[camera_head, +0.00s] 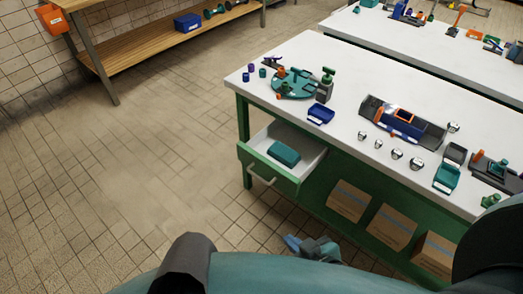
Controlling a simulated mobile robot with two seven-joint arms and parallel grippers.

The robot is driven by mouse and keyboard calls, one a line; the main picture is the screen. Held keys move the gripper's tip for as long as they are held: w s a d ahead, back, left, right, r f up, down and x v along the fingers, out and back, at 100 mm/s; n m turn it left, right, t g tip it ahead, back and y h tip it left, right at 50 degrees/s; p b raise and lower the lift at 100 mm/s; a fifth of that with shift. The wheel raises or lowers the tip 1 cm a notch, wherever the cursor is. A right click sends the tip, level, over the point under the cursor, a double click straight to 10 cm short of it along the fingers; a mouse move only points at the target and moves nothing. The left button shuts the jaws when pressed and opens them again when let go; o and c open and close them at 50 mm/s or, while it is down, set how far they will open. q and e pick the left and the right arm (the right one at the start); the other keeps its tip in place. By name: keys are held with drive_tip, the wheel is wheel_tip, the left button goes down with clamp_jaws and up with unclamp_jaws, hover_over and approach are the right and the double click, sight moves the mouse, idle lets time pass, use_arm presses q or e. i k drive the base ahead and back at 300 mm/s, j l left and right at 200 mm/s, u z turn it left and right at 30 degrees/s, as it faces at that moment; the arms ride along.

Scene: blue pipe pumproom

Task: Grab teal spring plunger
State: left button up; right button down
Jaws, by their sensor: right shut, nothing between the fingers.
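I cannot tell for sure which small part is the teal spring plunger. A dark green knobbed part (328,76) stands upright on a grey block on the white bench, beside a round teal plate (294,86) with small orange and dark parts on it. Another small green part (490,200) sits at the bench's right end, close to my right arm. My right gripper (294,243) shows small and low in the view, below the bench top and in front of the green cabinet. It is shut and empty, apart from all these parts. My left gripper is not in view.
A drawer (268,178) stands open with a teal box (284,153) inside. Cartons (392,228) fill the shelf under the bench. A blue tray (320,114), a grey fixture (402,124) and several round silver parts (379,144) are on top. The floor at left is clear.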

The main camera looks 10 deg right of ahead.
sight(497, 168)
drive_tip(key=z, duration=2.25)
